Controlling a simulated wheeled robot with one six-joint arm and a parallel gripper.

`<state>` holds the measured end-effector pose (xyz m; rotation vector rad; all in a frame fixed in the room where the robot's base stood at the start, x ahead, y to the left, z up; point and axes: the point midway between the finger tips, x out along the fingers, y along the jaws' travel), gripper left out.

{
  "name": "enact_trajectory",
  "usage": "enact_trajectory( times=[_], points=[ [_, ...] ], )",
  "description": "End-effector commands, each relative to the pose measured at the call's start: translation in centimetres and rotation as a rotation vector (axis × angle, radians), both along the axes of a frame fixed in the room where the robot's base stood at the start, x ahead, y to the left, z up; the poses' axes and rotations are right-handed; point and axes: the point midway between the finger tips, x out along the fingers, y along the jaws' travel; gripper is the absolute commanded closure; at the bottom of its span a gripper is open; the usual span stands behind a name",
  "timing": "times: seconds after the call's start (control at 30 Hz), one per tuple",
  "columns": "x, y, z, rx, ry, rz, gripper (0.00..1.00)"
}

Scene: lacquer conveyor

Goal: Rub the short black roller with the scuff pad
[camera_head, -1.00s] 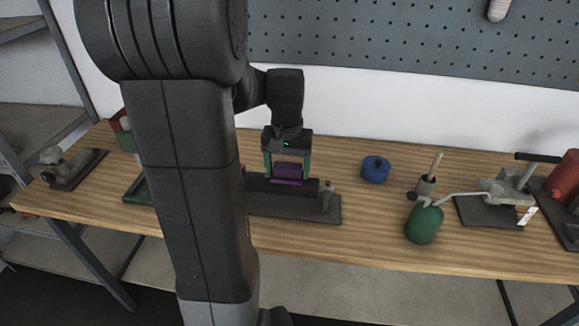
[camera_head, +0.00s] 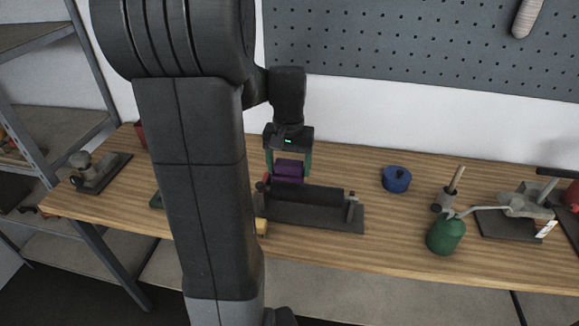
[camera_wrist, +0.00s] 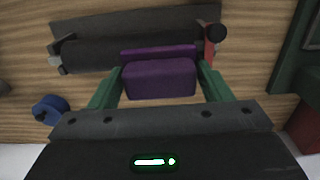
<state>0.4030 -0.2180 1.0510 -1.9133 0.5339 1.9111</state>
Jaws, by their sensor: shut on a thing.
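My gripper (camera_head: 289,164) is shut on a purple scuff pad (camera_head: 288,171), with its green fingers at the pad's two ends. The pad (camera_wrist: 160,78) also shows in the wrist view between the fingers. A black roller (camera_head: 312,195) lies level on a dark stand (camera_head: 330,216) in the middle of the bench. The pad is at the roller's left part in the head view, at its far side or above it. In the wrist view the pad overlaps the near edge of the roller (camera_wrist: 95,56). I cannot tell whether they touch.
A grey device on a dark base (camera_head: 95,172) is far left. A pegboard (camera_head: 420,50) hangs behind. My arm hides part of the bench.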

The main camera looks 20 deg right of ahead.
Motion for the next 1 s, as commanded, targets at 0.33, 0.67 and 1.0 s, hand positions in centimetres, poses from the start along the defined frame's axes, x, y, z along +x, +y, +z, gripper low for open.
enact_trajectory(
  times=[0.33,0.67,1.0],
  points=[
    [0.2,0.3,3.6,0.000,0.000,0.004,0.49],
    [0.3,0.4,4.9,0.000,0.000,0.005,0.49],
    [0.3,0.4,4.8,0.000,0.000,0.005,0.49]
  ],
)
